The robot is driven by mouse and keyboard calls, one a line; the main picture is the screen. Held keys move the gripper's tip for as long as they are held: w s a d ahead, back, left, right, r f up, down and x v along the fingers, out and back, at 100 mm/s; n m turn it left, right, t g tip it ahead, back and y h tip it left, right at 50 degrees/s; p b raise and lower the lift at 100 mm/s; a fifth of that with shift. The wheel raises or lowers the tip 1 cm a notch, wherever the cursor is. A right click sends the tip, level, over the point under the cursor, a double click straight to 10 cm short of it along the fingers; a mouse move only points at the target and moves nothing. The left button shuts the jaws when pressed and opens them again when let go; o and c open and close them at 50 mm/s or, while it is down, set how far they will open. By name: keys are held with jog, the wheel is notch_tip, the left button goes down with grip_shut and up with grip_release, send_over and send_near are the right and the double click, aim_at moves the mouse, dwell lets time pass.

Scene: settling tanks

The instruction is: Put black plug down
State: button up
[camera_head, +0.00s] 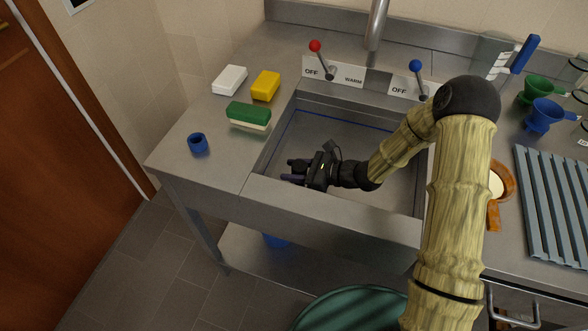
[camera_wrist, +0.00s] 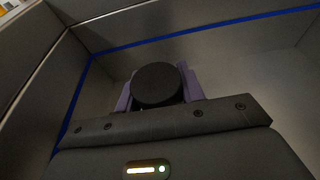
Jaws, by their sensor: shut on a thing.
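The black plug (camera_wrist: 157,85) is a dark round disc, seen in the wrist view between the purple fingers of my gripper (camera_wrist: 160,88). My gripper (camera_head: 292,171) is shut on it. In the head view my gripper is at the left part of the steel sink basin (camera_head: 388,192), near the basin's left wall, pointing left. The plug is too dark and small to make out in the head view. I cannot tell how far it is above the basin floor. A blue line runs around the basin wall and shows in both views.
A blue ring-like cup (camera_head: 197,143), a green sponge (camera_head: 249,115), a yellow block (camera_head: 265,86) and a white block (camera_head: 230,80) sit on the counter left of the sink. A red-knobbed lever (camera_head: 321,60) and a blue-knobbed lever (camera_head: 418,78) stand behind the basin. The basin's right part looks empty.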

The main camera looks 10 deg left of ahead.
jog(key=shift+f+b, duration=0.35)
jog(key=shift+f, duration=0.1)
jog(key=o, duration=1)
jog(key=shift+c, duration=0.2)
jog(key=shift+r+p, duration=0.45)
jog(key=shift+r, duration=0.15)
jog(key=v, duration=0.7)
jog(key=shift+d, duration=0.3)
